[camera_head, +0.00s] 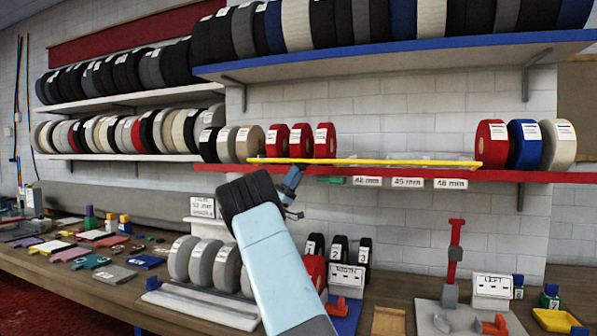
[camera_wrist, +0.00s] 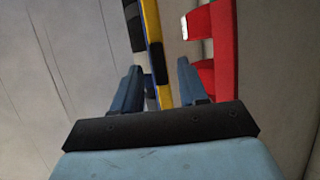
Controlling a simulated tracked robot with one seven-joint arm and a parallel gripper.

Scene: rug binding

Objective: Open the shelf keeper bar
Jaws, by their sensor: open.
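The shelf keeper bar (camera_head: 365,162) is a long thin yellow bar lying level along the front of the red shelf (camera_head: 400,174), in front of the rolls. My gripper (camera_head: 292,185) is at the bar's left part, just below and in front of it. In the wrist view my gripper (camera_wrist: 158,85) is open, with a dark blue finger on each side. The yellow bar (camera_wrist: 153,40) runs between the two fingers there, with a black piece on it. I cannot tell whether either finger touches the bar. My arm hides part of the wall and bench below.
Red rolls (camera_head: 300,141) stand behind the bar's left part; red, blue and cream rolls (camera_head: 525,145) stand at the right end. A blue shelf (camera_head: 400,54) is above. The bench below holds grey rolls (camera_head: 205,261), a red post fixture (camera_head: 454,250) and small blocks.

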